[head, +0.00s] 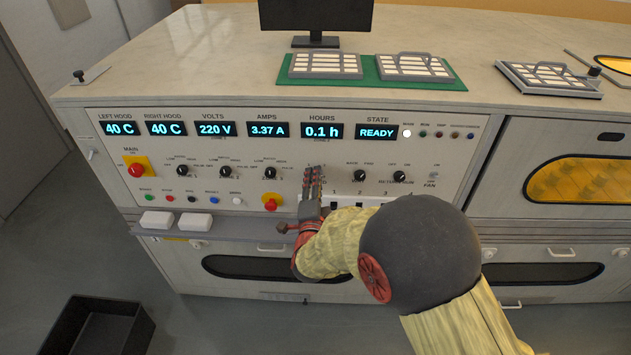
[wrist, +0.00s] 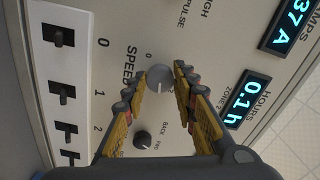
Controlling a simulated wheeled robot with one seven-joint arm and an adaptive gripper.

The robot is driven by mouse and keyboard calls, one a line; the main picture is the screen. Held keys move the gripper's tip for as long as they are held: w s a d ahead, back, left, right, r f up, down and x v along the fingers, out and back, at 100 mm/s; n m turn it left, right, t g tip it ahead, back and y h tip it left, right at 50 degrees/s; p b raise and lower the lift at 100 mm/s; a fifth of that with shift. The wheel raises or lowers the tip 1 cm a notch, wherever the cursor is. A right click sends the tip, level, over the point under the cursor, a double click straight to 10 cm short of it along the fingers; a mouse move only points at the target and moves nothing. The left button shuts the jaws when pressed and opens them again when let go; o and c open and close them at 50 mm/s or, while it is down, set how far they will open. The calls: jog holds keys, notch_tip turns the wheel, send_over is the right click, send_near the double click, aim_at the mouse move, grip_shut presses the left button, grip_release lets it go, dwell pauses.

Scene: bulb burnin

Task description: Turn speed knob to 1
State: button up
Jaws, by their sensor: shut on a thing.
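The speed knob (wrist: 159,76) is a small grey round knob on the sloped control panel (head: 225,160). It shows between my fingertips in the wrist view, beside the printed word SPEED and a 0 mark. My gripper (head: 313,173) reaches the panel below the HOURS display, and its two fingers close on the knob from both sides. In the head view the knob is hidden behind my fingers. I cannot clearly read which mark the knob points at.
A black knob (wrist: 143,140) sits close to my fingers. A row of black switches (wrist: 62,92) numbered from 0 lies alongside. Red emergency buttons (head: 272,201) and other dark knobs (head: 225,171) are on the panel to the left. Displays run above.

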jog(key=n+p, duration=0.2)
jog(key=n, duration=0.6)
jog(key=n+p, duration=0.3)
jog(key=n, duration=0.5)
jog(key=n+p, duration=0.3)
jog(key=n, duration=0.5)
jog(key=shift+d+f+n, duration=0.15)
jog(key=shift+d+n, duration=0.1)
jog(key=shift+n, duration=0.05)
jog(key=o, duration=1.2)
jog(key=shift+c, duration=0.2)
jog(key=s, duration=1.2)
jog(key=shift+a, duration=0.25)
